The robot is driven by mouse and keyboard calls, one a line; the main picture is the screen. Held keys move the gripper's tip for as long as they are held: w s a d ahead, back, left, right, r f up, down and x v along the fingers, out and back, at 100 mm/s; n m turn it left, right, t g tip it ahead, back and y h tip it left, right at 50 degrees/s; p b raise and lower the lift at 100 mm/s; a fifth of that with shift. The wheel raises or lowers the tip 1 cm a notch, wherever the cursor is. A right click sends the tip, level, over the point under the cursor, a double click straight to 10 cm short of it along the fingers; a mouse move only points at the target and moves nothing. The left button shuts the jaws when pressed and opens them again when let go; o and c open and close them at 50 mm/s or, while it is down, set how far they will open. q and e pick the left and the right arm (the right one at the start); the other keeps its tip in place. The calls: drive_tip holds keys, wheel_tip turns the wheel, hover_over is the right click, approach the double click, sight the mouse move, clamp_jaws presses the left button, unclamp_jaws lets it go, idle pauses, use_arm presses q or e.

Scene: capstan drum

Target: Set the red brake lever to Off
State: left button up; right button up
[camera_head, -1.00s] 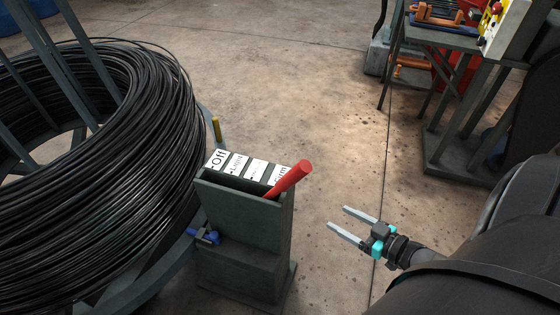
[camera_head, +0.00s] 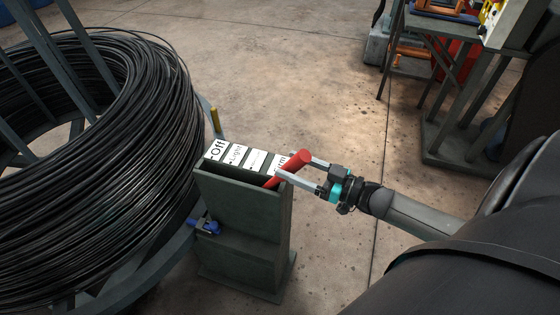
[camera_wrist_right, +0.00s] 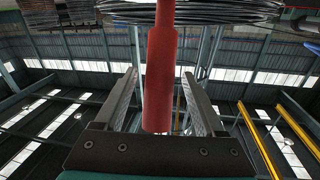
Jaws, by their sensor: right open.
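The red brake lever (camera_head: 294,164) leans out of the slot at the right end of the dark green brake stand (camera_head: 240,210), by the rightmost label. White labels on its top run from Off (camera_head: 216,150) at the left through Light to a partly hidden one at the right. My right gripper (camera_head: 296,169) is open with its fingers on either side of the lever. In the right wrist view the lever (camera_wrist_right: 160,75) stands between the two open fingers (camera_wrist_right: 158,105), with gaps on both sides. My left gripper is not in view.
A large coil of black wire (camera_head: 90,150) on a grey frame stands left of the brake stand. A blue-handled part (camera_head: 205,226) sticks out from the stand's left side. A grey workbench (camera_head: 470,130) stands at the upper right. The concrete floor between is clear.

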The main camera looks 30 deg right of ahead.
drive_tip(key=shift+x, duration=2)
clamp_jaws()
